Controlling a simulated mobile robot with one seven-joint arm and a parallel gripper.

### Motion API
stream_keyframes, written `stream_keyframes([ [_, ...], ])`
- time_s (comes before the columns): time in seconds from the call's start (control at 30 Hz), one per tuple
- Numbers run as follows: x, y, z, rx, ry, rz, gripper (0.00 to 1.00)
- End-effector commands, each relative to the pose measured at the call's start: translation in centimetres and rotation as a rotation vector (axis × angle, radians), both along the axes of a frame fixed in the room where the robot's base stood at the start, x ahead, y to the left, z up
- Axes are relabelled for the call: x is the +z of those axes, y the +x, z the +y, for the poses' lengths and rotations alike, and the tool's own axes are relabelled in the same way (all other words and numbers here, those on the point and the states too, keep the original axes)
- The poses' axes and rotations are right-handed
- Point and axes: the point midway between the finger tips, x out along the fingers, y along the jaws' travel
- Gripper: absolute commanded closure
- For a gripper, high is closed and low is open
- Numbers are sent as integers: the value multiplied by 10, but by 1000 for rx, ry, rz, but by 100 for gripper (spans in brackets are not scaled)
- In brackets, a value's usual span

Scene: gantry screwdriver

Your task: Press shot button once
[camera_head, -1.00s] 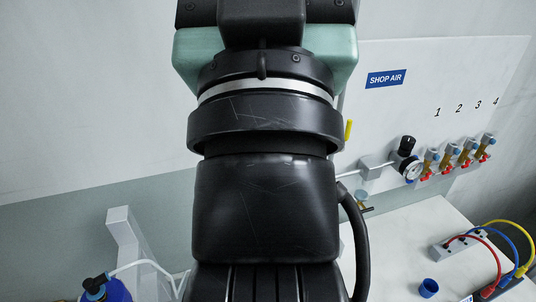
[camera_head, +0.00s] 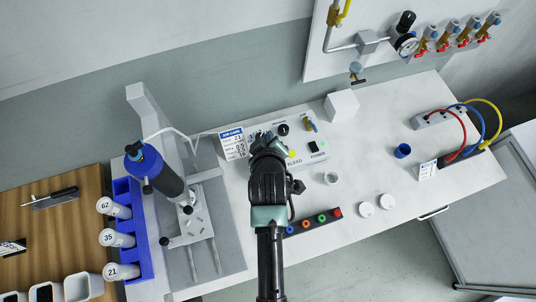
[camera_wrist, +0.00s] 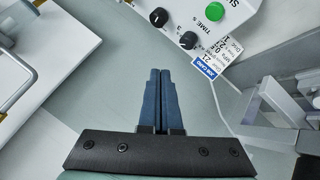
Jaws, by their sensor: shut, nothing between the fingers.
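A white control box (camera_head: 318,142) stands on the bench in the head view, partly hidden behind my arm. In the wrist view the box's face (camera_wrist: 180,12) shows a round green button (camera_wrist: 215,11) near the top edge, beside cut-off lettering that starts "SH". Two black knobs (camera_wrist: 188,40) sit left of and below the button. My gripper (camera_wrist: 160,72) is shut and empty, its two blue-grey fingers side by side. In this view the fingertips lie below the knobs and left of the button, apart from both. The gripper (camera_head: 262,137) also shows in the head view over the box's left part.
A job card (camera_head: 233,144) stands at the box's left end. A dispensing stand with a blue-black cartridge (camera_head: 160,170) is further left. A clear cup (camera_head: 331,178), a white block (camera_head: 341,105) and a blue cup (camera_head: 402,151) are to the right. Bare bench lies between them.

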Motion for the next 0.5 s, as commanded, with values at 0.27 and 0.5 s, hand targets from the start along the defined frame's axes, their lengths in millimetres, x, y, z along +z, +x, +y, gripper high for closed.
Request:
stream_keyframes([
  [0.27,-15,-12,-2,15,-20,42,100],
  [0.5,-16,-12,-2,13,-19,40,100],
])
